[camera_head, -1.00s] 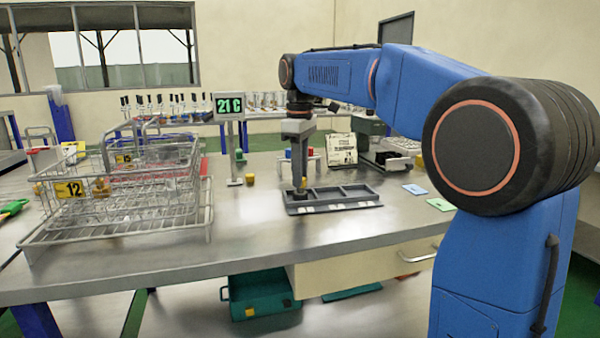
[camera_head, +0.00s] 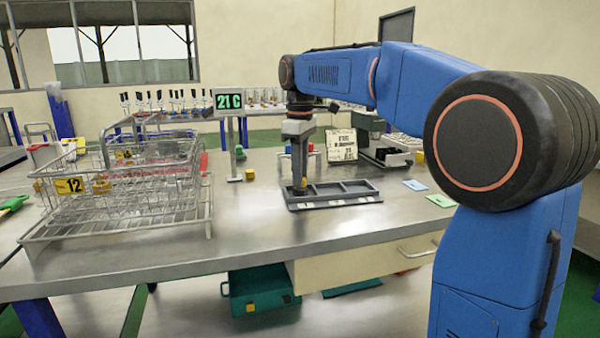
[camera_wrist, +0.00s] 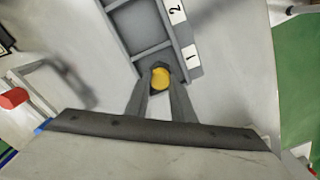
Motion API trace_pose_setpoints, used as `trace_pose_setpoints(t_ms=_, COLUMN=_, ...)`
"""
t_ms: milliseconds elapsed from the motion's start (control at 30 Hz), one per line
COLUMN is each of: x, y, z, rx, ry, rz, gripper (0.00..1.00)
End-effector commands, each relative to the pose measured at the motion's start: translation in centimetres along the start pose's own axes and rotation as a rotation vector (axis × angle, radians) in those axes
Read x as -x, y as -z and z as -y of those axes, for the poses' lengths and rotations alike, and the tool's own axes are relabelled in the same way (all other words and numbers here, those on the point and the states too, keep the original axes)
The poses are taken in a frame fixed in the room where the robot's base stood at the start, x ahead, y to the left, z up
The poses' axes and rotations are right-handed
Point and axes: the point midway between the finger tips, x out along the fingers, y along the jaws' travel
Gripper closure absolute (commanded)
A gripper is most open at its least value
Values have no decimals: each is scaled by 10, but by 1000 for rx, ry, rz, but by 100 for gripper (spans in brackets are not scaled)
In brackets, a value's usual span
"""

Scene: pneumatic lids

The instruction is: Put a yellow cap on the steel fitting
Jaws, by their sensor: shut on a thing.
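My gripper (camera_head: 300,188) points down at the left end of the grey compartment tray (camera_head: 335,205). In the wrist view its two fingers (camera_wrist: 160,82) are shut on a yellow cap (camera_wrist: 160,77), seen from above. The cap is at the tray's end compartment, beside the label 1; I cannot tell whether it still touches the tray floor. The yellow also shows at the fingertips in the head view. I cannot make out the steel fitting for certain in either view.
A wire basket (camera_head: 58,215) with a yellow 12 tag stands at the left. A post with a 21 C display (camera_head: 230,102) rises behind the tray, with a small yellow piece (camera_head: 250,174) beside its foot. Blue and green cards (camera_head: 415,185) lie at the right. The front of the table is clear.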

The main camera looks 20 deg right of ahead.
Motion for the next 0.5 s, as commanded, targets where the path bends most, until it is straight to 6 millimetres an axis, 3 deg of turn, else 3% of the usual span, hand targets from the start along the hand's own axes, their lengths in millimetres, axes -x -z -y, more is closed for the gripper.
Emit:
trace_pose_setpoints(t_ms=467, x=-4, y=0, z=0, rx=0, ry=0, rz=0, gripper=98)
trace_pose_setpoints(t_ms=500, x=-4, y=0, z=0, rx=0, ry=0, rz=0, gripper=69)
